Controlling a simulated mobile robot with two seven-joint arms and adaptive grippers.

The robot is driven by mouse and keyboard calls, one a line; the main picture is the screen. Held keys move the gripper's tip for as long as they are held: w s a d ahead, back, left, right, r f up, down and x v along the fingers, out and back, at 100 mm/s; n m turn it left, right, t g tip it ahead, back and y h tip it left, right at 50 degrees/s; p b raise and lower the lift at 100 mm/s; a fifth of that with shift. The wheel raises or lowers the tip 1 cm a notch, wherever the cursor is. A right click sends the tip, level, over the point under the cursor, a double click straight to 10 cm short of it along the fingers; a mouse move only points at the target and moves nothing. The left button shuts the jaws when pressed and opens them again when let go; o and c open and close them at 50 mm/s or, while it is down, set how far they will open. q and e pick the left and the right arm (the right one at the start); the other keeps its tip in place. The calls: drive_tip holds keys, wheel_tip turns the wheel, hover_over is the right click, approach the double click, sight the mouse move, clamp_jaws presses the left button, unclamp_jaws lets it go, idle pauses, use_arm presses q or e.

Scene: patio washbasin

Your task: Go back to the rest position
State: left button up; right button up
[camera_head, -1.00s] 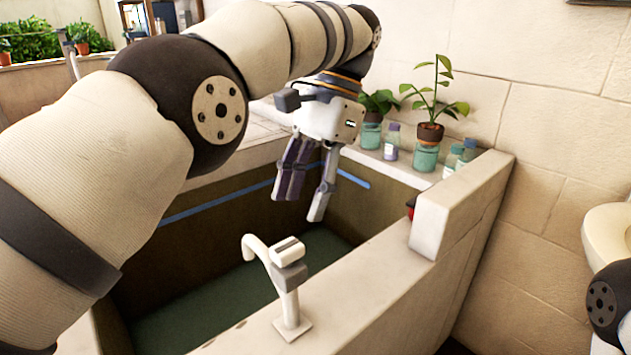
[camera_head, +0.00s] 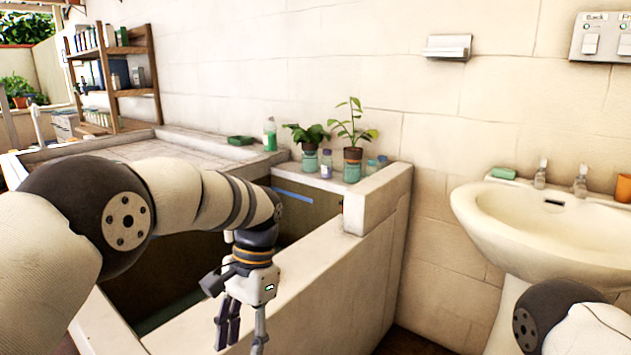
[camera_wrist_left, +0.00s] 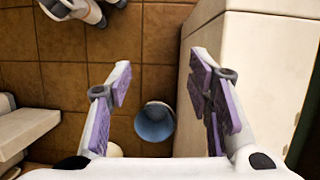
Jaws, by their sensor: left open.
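My left gripper (camera_head: 242,338) hangs fingers down in the head view, in front of the outer wall of the stone washbasin (camera_head: 330,265). In the left wrist view its two purple-padded fingers (camera_wrist_left: 161,75) are spread apart with nothing between them. The gripper is outside the basin, over the tiled floor. Of my right arm, only a dark joint and a white link show at the lower right of the head view. My right gripper is out of the picture.
A blue-lined bucket (camera_wrist_left: 155,122) stands on the floor below the left gripper. Potted plants (camera_head: 353,153) and small bottles (camera_head: 326,164) stand on the basin's back ledge. A white sink (camera_head: 475,220) is at the right. A wooden shelf (camera_head: 135,92) stands back left.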

use_arm(q)
drive_tip(key=s+a+f+n+h, duration=0.1)
drive_tip(key=s+f, duration=0.3)
drive_tip(key=f, duration=0.3)
drive_tip(key=s+a+f, duration=0.1)
drive_tip(key=s+f, duration=0.2)
drive_tip(key=f, duration=0.5)
drive_tip(key=s+a+f+n+h, duration=0.1)
drive_tip(key=s+a+f+n, duration=0.1)
drive_tip(key=s+f, duration=0.35)
drive_tip(key=s+a+f+n, duration=0.1)
drive_tip(key=s+f, duration=0.2)
drive_tip(key=s, duration=0.6)
drive_tip(key=s+a+r+n, duration=0.1)
drive_tip(key=s+a+n, duration=0.1)
drive_tip(key=s, duration=0.7)
drive_tip(key=s+a+r+n+t, duration=0.1)
drive_tip(key=s+a+r, duration=0.1)
drive_tip(key=s, duration=0.7)
drive_tip(key=shift+s+a+n, duration=0.35)
drive_tip(key=shift+a+n, duration=0.05)
drive_tip(key=shift+a, duration=0.25)
